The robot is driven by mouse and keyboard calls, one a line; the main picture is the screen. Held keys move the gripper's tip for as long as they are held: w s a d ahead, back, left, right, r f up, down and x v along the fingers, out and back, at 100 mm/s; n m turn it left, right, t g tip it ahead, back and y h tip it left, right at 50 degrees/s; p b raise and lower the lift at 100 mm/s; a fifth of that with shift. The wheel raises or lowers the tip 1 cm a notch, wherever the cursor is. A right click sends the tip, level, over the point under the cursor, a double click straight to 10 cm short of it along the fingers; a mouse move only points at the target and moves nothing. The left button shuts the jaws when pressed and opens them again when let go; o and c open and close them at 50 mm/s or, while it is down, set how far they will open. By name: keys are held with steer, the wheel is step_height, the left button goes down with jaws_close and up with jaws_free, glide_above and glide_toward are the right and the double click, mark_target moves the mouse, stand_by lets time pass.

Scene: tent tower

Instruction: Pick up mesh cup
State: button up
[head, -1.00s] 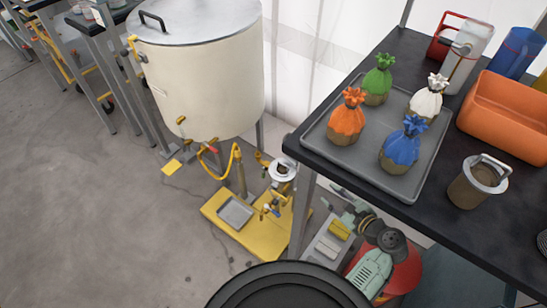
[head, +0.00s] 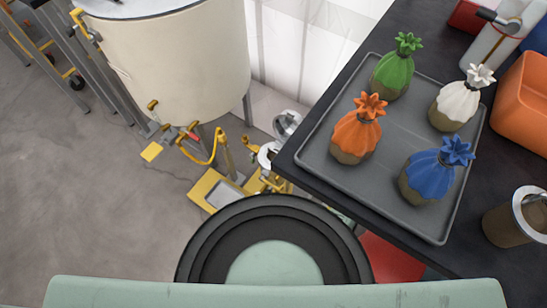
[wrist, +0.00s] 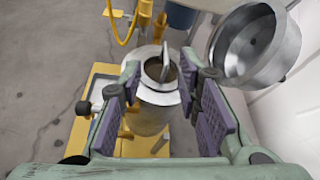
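A metal cup (wrist: 154,105) with a wide rim, a raised handle and a dark brown inside stands upright in the lower middle of the wrist view. Its rim (head: 268,156) shows in part in the head view beside the table edge. A similar cup (head: 507,219) with brown mesh-like sides and a metal rim stands on the black table at the right. My gripper (wrist: 160,78) is open, its purple pads on either side of the first cup's upper part. A gap shows on the right; contact on the left is unclear. My arm hides the gripper in the head view.
A steel bowl (wrist: 256,45) is close to the right finger. A yellow stand (head: 206,188) is below, beside the large cream tank (head: 175,62). The black table (head: 300,158) holds a grey tray (head: 333,189) with orange, green, white and blue sacks, and an orange bin (head: 525,105).

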mark_target(274, 151)
steer(key=x, duration=0.3)
steer(key=p+x, duration=0.1)
steer(key=x, duration=0.1)
steer(key=shift+w+a, duration=0.1)
steer(key=shift+w, duration=0.4)
jaws_close()
stand_by(0.5)
